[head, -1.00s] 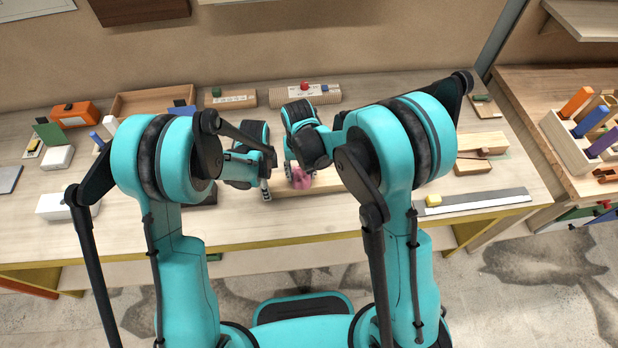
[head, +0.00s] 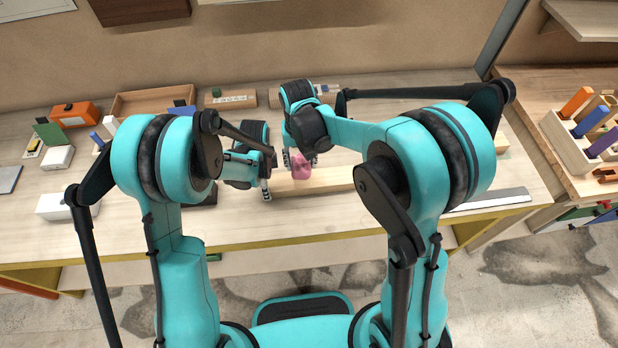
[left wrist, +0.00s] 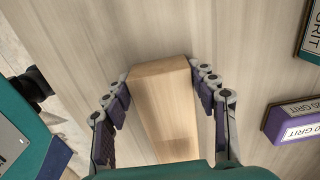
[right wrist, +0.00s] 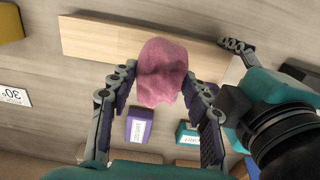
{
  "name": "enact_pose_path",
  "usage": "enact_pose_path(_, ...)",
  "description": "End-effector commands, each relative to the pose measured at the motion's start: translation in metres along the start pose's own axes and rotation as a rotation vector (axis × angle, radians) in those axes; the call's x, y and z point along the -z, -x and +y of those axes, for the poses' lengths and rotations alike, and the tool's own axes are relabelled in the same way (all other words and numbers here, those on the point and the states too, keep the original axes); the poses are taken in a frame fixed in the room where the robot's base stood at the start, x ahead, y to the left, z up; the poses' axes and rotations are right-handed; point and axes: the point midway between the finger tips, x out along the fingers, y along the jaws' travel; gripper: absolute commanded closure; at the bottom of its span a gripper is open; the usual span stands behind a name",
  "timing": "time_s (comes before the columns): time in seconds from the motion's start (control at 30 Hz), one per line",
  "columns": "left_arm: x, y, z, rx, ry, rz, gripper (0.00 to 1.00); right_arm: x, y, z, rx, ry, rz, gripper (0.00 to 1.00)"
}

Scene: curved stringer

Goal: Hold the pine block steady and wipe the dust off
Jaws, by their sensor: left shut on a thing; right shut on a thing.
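The pine block (head: 335,179) is a long pale bar lying on the bench. My left gripper (head: 266,187) is at its left end. In the left wrist view the block (left wrist: 163,98) sits between the two fingers of my left gripper (left wrist: 161,78), which is shut on it. My right gripper (head: 300,160) is shut on a crumpled pink cloth (head: 301,170) over the block's left part. In the right wrist view the cloth (right wrist: 163,72) hangs between the fingers and overlaps the block (right wrist: 100,42). I cannot make out dust clearly; the cloth hides part of the block.
Purple and green grit-labelled blocks (right wrist: 139,127) lie beside the pine block. A metal ruler (head: 490,200) lies at the bench's right front. White boxes (head: 55,206) stand at the left, and a wooden tray (head: 152,100) stands at the back.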

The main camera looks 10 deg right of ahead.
Motion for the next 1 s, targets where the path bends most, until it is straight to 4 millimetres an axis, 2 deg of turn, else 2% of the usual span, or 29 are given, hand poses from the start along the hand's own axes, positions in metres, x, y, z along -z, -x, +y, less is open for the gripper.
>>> enact_pose_path(0.37, 0.0001, 0.0001, 0.0, 0.0, 0.0, 0.0, 0.9, 0.0, -0.0002, 0.0, 0.0, 0.0, 0.0, 0.75)
enact_pose_path(0.4, 0.0001, 0.0001, 0.0, 0.0, 0.0, 0.0, 0.32, 0.0, -0.0002, 0.0, 0.0, 0.0, 0.0, 0.75)
enact_pose_path(0.47, 0.0001, 0.0001, 0.0, 0.0, 0.0, 0.0, 0.18, 0.0, -0.0002, 0.0, 0.0, 0.0, 0.0, 0.75)
enact_pose_path(0.67, 0.0001, 0.0001, 0.0, 0.0, 0.0, 0.0, 0.18, 0.0, -0.0003, 0.0, 0.0, 0.0, 0.0, 0.75)
enact_pose_path(0.7, 0.0001, 0.0001, 0.0, 0.0, 0.0, 0.0, 0.15, 0.0, -0.0003, 0.0, 0.0, 0.0, 0.0, 0.75)
enact_pose_path(0.77, 0.0001, 0.0, 0.0, 0.0, 0.0, 0.0, 0.0, 0.0, -0.0003, 0.0, 0.0, 0.0, 0.0, 0.75)
enact_pose_path(1.0, 0.0001, 0.0, 0.0, 0.0, 0.0, 0.0, 0.0, 0.0, -0.0003, 0.0, 0.0, 0.0, 0.0, 0.75)
